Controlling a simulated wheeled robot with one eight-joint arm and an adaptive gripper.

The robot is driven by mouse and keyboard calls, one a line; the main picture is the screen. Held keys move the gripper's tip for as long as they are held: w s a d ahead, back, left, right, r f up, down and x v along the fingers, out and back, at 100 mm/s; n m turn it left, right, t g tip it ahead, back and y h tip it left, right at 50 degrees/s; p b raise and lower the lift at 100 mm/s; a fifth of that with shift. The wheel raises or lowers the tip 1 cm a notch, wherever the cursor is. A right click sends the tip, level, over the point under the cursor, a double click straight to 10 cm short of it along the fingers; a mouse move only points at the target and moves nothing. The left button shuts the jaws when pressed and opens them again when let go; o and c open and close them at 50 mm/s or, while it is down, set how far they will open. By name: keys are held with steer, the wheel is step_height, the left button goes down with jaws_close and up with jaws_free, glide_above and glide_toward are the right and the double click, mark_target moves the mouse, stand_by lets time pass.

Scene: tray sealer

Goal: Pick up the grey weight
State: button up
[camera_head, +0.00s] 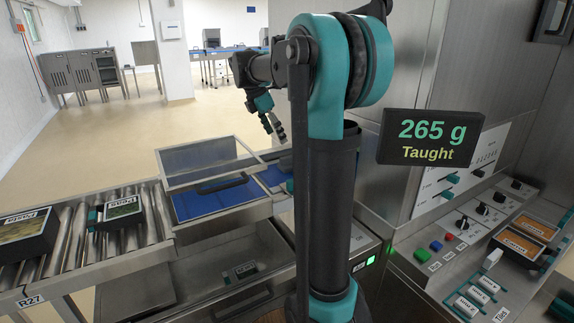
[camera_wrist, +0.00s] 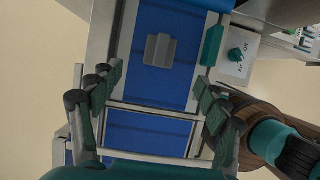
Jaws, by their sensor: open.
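The grey weight (camera_wrist: 160,51) is a small grey block with a raised ridge along its middle. It lies on a blue belt surface (camera_wrist: 160,17) in the wrist view. My gripper (camera_wrist: 160,78) is open and empty, its two dark green padded fingers spread left and right. In the picture the weight lies between and beyond the fingertips, touching neither. In the head view my gripper (camera_head: 274,126) hangs above the blue surface behind my arm. I cannot make out the weight there; my arm hides part of that area.
A teal block (camera_wrist: 212,45) stands along the belt's right edge, beside a switch panel (camera_wrist: 237,57). A clear-framed lid (camera_head: 210,160) stands over a blue tray bed. A roller conveyor (camera_head: 85,240) with packs is at left. A display (camera_head: 430,137) reads "265 g Taught".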

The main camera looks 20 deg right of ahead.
mark_target(287, 157)
steer(key=x, duration=1.2)
steer(key=shift+d+f, duration=0.15)
steer(key=shift+c, duration=0.6)
steer(key=c, duration=1.5)
